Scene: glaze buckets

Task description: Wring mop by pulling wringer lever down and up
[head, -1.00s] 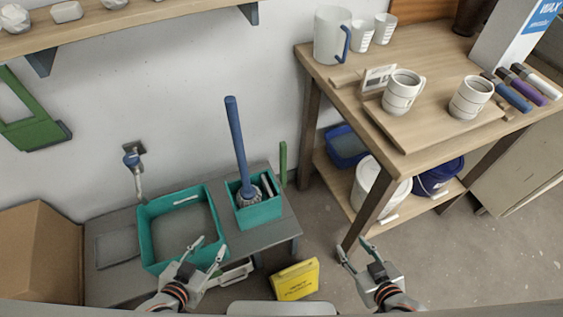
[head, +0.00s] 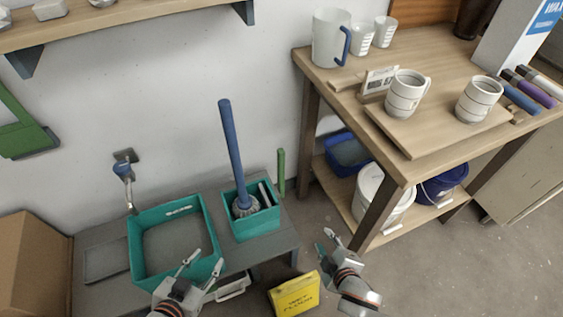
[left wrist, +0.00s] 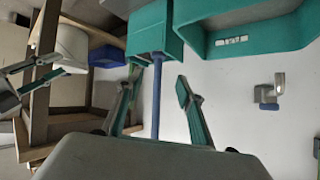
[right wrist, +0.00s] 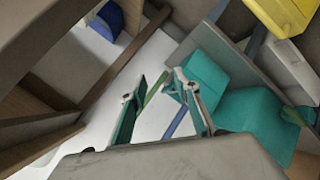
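The mop has a blue handle (head: 231,145) and a grey head (head: 244,206). It stands tilted in the small teal bucket (head: 257,222), beside a grey slotted insert (head: 266,194). An upright green bar (head: 281,172), possibly the wringer lever, stands just right of the bucket; it also shows in the right wrist view (right wrist: 156,88). My left gripper (head: 203,264) is open and empty near the front rim of the large teal basin. The blue handle (left wrist: 157,95) appears between its fingers in the left wrist view, but apart from them. My right gripper (head: 326,243) is open and empty, right of the bucket.
The large teal basin (head: 137,250) sits left of the bucket on a grey bench (head: 287,238). A yellow sign (head: 294,294) stands in front. The wooden table (head: 396,167) at right holds mugs and a jug, with tubs on its lower shelf. A cardboard box (head: 30,262) stands left.

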